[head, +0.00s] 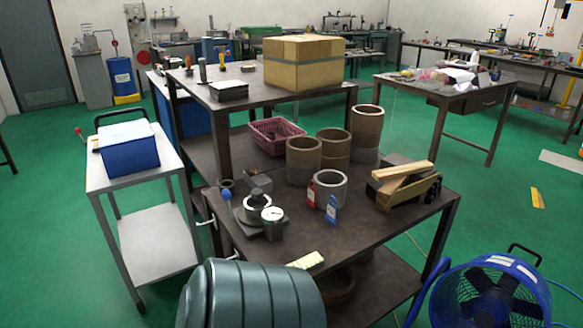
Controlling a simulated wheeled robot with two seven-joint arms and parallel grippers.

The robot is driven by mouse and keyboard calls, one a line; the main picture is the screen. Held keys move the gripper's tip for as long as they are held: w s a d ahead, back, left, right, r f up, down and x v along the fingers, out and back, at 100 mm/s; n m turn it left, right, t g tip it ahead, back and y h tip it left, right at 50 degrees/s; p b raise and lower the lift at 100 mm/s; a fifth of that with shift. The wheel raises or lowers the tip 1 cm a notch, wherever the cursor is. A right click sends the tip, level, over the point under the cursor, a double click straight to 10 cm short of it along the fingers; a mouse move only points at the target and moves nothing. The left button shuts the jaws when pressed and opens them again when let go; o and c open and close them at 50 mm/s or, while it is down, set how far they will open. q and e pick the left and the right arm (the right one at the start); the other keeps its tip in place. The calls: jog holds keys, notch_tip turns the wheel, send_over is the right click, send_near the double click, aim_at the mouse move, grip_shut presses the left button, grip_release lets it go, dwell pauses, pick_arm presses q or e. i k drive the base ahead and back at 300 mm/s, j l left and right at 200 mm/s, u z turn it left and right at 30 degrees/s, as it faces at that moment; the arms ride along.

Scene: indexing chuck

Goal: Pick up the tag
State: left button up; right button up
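A red tag (311,193) and a blue tag (331,210) stand close together at the front of a short grey metal ring (328,187) on the dark workbench (340,243). I cannot tell whether they lean on the ring or hang from it. Left of them is the indexing chuck (262,214), with a round dial and a blue-knobbed lever (227,194). Neither of my grippers is in view.
Brown cylinders (303,160) stand behind the ring. Wooden blocks (403,178) lie to the right, a pale yellow item (306,260) at the front edge. A teal drum (252,297) and a blue fan (490,295) stand in front. A trolley (150,235) is left.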

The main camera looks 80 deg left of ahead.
aim_at(330, 217)
jog(key=i+u, duration=0.2)
jog(key=u, duration=0.2)
jog(key=i+j+u, duration=0.1)
jog(key=u, duration=0.3)
jog(key=i+l+u, duration=0.1)
jog(key=i+u, duration=0.15)
jog(key=u, duration=0.15)
jog(key=i+l+u, duration=0.1)
jog(key=u, duration=0.3)
jog(key=i+l+u, duration=0.15)
jog(key=i+u, duration=0.3)
jog(key=i+l+u, duration=0.25)
jog(key=u, duration=0.2)
